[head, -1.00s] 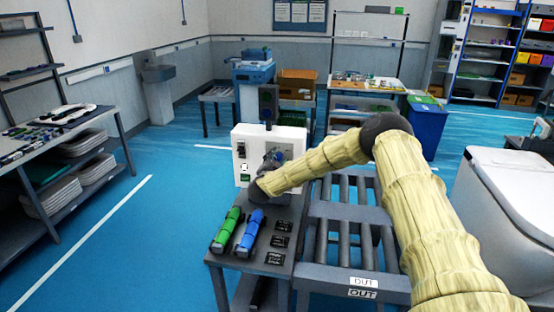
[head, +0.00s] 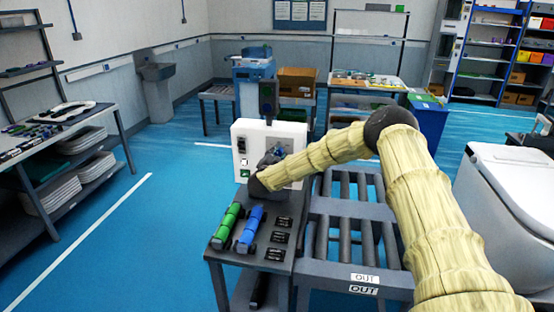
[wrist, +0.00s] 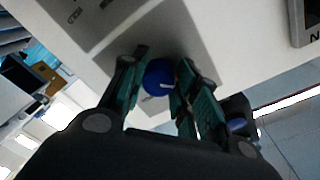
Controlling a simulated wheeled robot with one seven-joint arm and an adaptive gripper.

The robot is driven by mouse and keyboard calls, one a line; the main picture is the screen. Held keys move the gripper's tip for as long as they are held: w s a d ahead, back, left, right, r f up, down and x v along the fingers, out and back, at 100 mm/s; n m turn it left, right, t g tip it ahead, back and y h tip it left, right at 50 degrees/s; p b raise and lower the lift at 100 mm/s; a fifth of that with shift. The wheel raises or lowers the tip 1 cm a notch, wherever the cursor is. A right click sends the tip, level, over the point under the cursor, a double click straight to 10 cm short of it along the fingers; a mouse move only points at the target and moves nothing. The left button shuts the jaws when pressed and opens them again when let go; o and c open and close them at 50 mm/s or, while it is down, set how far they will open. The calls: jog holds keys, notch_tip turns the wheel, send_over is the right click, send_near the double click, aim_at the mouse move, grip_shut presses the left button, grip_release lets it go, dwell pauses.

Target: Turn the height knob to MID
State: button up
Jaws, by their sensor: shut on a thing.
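The height knob (wrist: 158,78) is round and blue with a white pointer mark, on the face of a white control box (head: 241,131). In the wrist view it sits between the two fingertips of my gripper (wrist: 160,88), which is shut on it. The white box face fills the upper part of that view (wrist: 220,30). Printed lettering near the knob is too small and tilted to read, so I cannot tell which setting the pointer faces. In the head view my gripper (head: 272,158) is at the box front and hides the knob.
A grey bench (head: 290,205) under the box holds a green tool (head: 227,225), a blue tool (head: 250,229) and several small black items. A roller conveyor (head: 350,233) marked OUT stands to the right. A white toilet (head: 515,190) is at far right. Blue floor is open at left.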

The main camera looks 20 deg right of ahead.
jog(key=m+b, duration=0.1)
jog(key=b, duration=0.2)
jog(key=m+b, duration=0.2)
jog(key=b, duration=0.1)
jog(key=m+b, duration=0.2)
jog(key=b, duration=0.1)
jog(key=shift+f+b, duration=0.35)
jog(key=shift+b, duration=0.05)
jog(key=m+b, duration=0.3)
jog(key=b, duration=0.2)
jog(key=shift+r+y, duration=0.15)
jog(key=shift+y, duration=0.15)
jog(key=shift+r+m+b, duration=0.15)
jog(key=shift+m+b, duration=0.45)
jog(key=shift+b, duration=0.3)
jog(key=shift+r, duration=0.1)
jog(key=o, duration=1)
jog(key=shift+d, duration=0.1)
jog(key=shift+r, duration=0.1)
jog(key=v, duration=1.2)
